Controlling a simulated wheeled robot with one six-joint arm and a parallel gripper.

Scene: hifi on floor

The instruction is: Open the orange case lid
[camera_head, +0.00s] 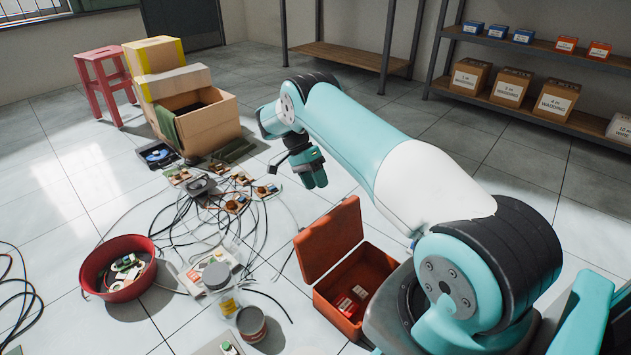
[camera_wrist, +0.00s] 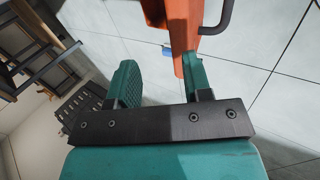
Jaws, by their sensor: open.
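The orange case (camera_head: 384,262) stands on the floor in front of my arm. Its lid (camera_head: 322,238) is raised, roughly upright and leaning back, so the inside shows. Small red-and-white boxes lie in it. My gripper (camera_head: 312,172) is above and beyond the lid, apart from it in the head view, with fingers pointing down. In the wrist view my gripper (camera_wrist: 162,84) has its green fingers spread apart with nothing between the tips. Part of the orange case (camera_wrist: 184,32) shows beyond the right finger, with a dark handle (camera_wrist: 224,18) beside it. My arm hides part of the case's right side.
A red bowl (camera_head: 96,277) of parts, jars (camera_head: 251,323) and tangled cables with small circuit boards (camera_head: 235,203) cover the floor left of the case. Cardboard boxes (camera_head: 212,128) and a red stool (camera_head: 106,84) stand behind. Shelves (camera_head: 520,118) line the back. Floor behind my gripper is clear.

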